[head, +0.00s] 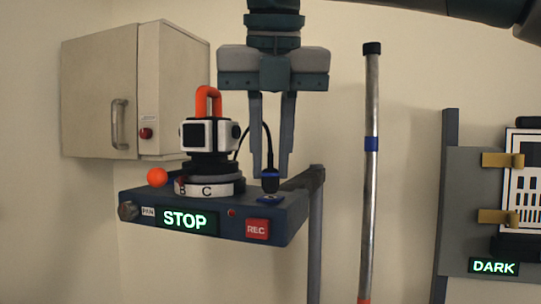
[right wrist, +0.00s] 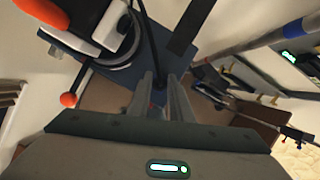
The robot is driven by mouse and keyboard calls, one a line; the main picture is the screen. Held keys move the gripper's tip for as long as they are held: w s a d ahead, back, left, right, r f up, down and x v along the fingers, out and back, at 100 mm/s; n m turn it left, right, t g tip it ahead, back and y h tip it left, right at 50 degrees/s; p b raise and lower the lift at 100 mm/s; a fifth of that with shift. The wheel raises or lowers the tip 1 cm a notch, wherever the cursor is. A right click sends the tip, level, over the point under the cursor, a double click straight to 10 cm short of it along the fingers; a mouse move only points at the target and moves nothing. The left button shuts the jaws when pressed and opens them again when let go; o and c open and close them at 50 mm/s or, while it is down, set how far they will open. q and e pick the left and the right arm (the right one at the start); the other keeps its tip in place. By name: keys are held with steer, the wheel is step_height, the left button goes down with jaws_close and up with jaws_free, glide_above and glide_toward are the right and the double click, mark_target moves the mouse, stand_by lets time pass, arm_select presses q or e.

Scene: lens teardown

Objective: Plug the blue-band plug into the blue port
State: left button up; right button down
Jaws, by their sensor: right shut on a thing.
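My right gripper (head: 271,168) comes down from the top of the head view, its fingers shut on the blue-band plug (head: 269,184). The plug is dark with a blue band and hangs upright at the fingertips. A black cable (head: 267,135) runs from it towards the camera device. The blue port (head: 270,198) is a blue patch on the box top, directly below the plug; I cannot tell whether they touch. In the right wrist view the fingers (right wrist: 164,100) point at the box, and the plug is mostly hidden between them. My left gripper is not in view.
The box (head: 280,223) carries a STOP display, a red REC button (head: 257,229) and a camera device (head: 209,134) with an orange handle. An orange ball (head: 157,177) sits at its left. A pole (head: 371,200) stands to the right. A cabinet (head: 137,90) hangs at left.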

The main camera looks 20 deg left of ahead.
steer(key=shift+f+b, duration=0.3)
steer(key=shift+f, duration=0.1)
steer(key=c, duration=1.5)
jaws_free()
steer(key=shift+c, duration=0.2)
steer(key=shift+r, duration=0.15)
steer(key=shift+s+d+r, duration=0.1)
steer(key=shift+s+r, duration=0.1)
steer(key=shift+r, duration=0.25)
steer(key=p+v, duration=0.1)
steer(key=v, duration=1.5)
